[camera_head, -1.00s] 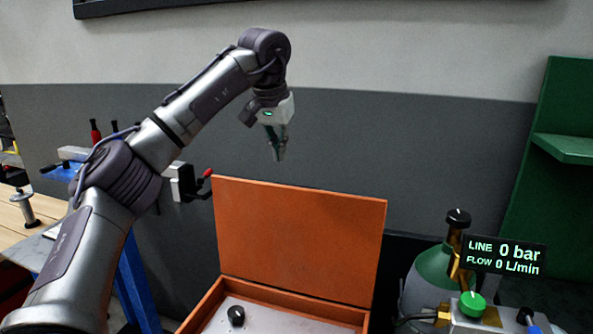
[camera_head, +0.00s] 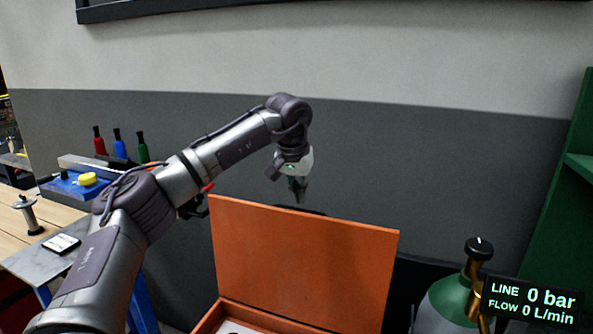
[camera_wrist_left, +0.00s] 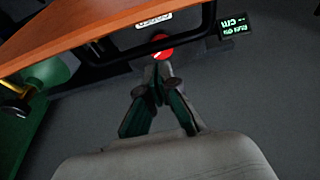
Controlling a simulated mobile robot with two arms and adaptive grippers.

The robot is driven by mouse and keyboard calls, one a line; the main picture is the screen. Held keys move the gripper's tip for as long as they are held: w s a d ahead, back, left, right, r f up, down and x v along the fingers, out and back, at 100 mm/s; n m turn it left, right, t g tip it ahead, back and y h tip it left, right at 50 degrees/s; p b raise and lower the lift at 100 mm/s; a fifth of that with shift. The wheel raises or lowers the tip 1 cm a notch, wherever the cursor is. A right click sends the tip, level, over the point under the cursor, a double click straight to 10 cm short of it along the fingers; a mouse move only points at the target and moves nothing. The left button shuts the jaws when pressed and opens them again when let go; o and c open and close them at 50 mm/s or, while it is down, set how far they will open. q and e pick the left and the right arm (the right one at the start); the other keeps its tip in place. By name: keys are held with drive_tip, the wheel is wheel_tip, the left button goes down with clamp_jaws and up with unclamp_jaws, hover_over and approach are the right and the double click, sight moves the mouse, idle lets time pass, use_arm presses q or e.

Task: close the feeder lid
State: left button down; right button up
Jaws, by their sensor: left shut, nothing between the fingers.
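The orange feeder lid (camera_head: 302,262) stands open and upright at the back of the orange feeder box (camera_head: 215,318), at the lower middle of the head view. My left gripper (camera_head: 298,198) points down just above the lid's top edge and looks to be behind it. Its fingers are shut and empty. In the left wrist view the fingertips (camera_wrist_left: 159,85) come together below the orange lid panel (camera_wrist_left: 95,28), close to a red round part (camera_wrist_left: 163,53) and a black bar handle (camera_wrist_left: 125,57). I cannot tell whether they touch. My right gripper is not in view.
A green gas cylinder (camera_head: 440,308) with a pressure display (camera_head: 533,298) stands to the right. A workbench (camera_head: 50,215) with a yellow-topped blue fixture (camera_head: 85,182) is on the left. A grey wall (camera_head: 420,170) lies behind the lid.

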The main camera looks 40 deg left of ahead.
use_arm(q)
drive_tip(key=s, duration=0.2)
drive_tip(key=s+d+p, duration=0.1)
drive_tip(key=shift+s, duration=0.4)
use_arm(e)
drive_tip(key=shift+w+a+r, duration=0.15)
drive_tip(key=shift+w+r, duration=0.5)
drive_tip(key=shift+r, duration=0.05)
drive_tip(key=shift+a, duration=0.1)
use_arm(q)
drive_tip(key=shift+s, duration=0.1)
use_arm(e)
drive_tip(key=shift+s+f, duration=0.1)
